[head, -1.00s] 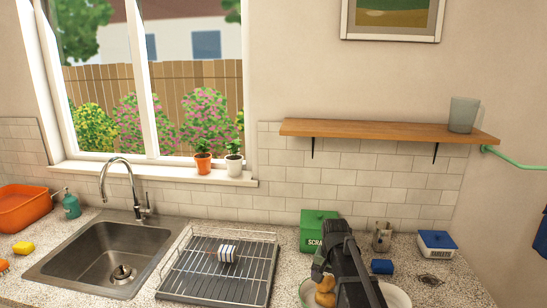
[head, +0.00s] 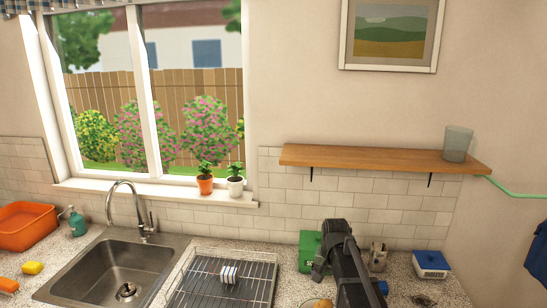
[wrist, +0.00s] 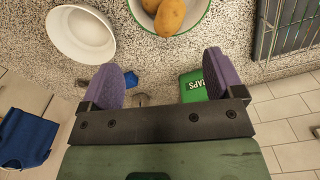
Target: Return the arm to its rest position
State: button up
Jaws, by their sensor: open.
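My gripper (wrist: 164,78) shows in the wrist view with its two purple finger pads wide apart and nothing between them. It is above the speckled counter, with a green scraps box (wrist: 192,88) partly behind the right pad and a small blue item (wrist: 131,79) by the left pad. In the head view my dark arm stands at the lower middle right, in front of the green scraps box (head: 308,248); its fingertips are not visible there.
A bowl with potatoes (wrist: 168,14) and an empty white bowl (wrist: 82,36) stand on the counter. The dish rack (head: 222,283) and sink (head: 115,270) lie left of my arm. A wooden shelf (head: 380,160) holding a cup (head: 457,144) juts from the wall above.

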jog(key=s+f+n+b, duration=0.2)
jog(key=s+f+b, duration=0.2)
jog(key=s, duration=0.6)
jog(key=s+f+n+b, duration=0.2)
jog(key=s+f+b, duration=0.3)
jog(key=s, duration=0.6)
jog(key=shift+n, duration=0.3)
